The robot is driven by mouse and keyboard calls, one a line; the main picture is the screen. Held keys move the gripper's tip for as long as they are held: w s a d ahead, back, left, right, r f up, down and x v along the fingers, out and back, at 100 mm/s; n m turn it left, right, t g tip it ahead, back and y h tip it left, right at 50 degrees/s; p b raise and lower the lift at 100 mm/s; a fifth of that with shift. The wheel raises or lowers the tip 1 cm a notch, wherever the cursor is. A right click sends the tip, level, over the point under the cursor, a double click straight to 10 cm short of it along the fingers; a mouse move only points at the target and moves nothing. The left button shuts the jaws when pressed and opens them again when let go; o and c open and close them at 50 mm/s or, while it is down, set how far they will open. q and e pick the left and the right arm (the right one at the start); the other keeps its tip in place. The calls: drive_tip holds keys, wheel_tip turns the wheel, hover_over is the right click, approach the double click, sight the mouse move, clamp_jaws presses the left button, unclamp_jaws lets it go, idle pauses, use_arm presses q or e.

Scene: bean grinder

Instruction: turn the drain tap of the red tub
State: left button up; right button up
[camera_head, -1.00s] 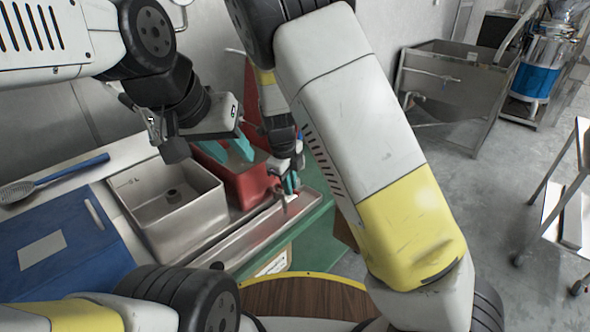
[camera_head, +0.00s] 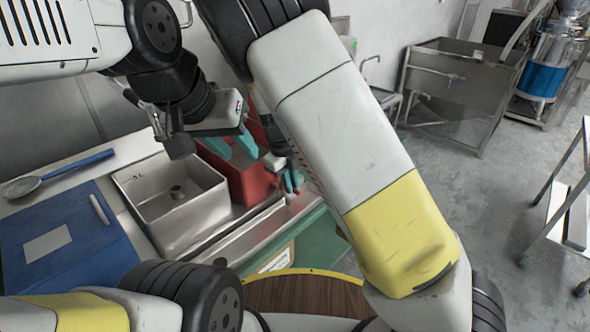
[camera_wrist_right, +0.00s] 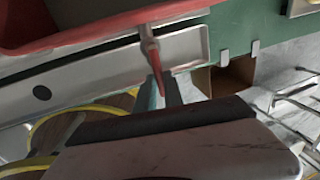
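The red tub (camera_head: 246,178) stands beside the metal sink; its lower edge (camera_wrist_right: 70,38) crosses the top of the right wrist view. The drain tap (camera_wrist_right: 150,46) has a metal body and a thin red lever (camera_wrist_right: 157,62) pointing down toward my right gripper (camera_wrist_right: 162,92). The lever's tip lies at or between the fingertips; I cannot tell whether they press on it. In the head view, my right gripper (camera_head: 291,181) is just right of the tub, its teal fingers close together. My left gripper (camera_head: 233,145) is open over the tub's rim, its teal fingers apart.
A metal sink (camera_head: 155,210), a blue board (camera_head: 70,250) and a strainer (camera_head: 55,172) lie to the left. A metal trough (camera_wrist_right: 100,70) runs below the tub on a green stand (camera_wrist_right: 228,65). A steel tank (camera_head: 450,90) stands farther right on open floor.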

drive_tip(key=o, duration=0.4)
drive_tip(key=shift+o, duration=0.2)
wheel_tip(320, 180, up, 8)
drive_tip(key=s+a, duration=0.1)
drive_tip(key=shift+f, duration=0.15)
drive_tip(key=shift+s, duration=0.1)
drive_tip(key=s+d+r+n+t+y, duration=0.1)
drive_tip(key=s+d+r+n+t, duration=0.1)
drive_tip(key=s+d+r+n, duration=0.6)
drive_tip(key=s+d+r+n+t+y, duration=0.2)
drive_tip(key=s+d+r+n, duration=0.6)
drive_tip(key=n, duration=1)
drive_tip(key=s+d, duration=0.3)
drive_tip(key=d, duration=0.3)
drive_tip(key=shift+n+t+y, duration=0.3)
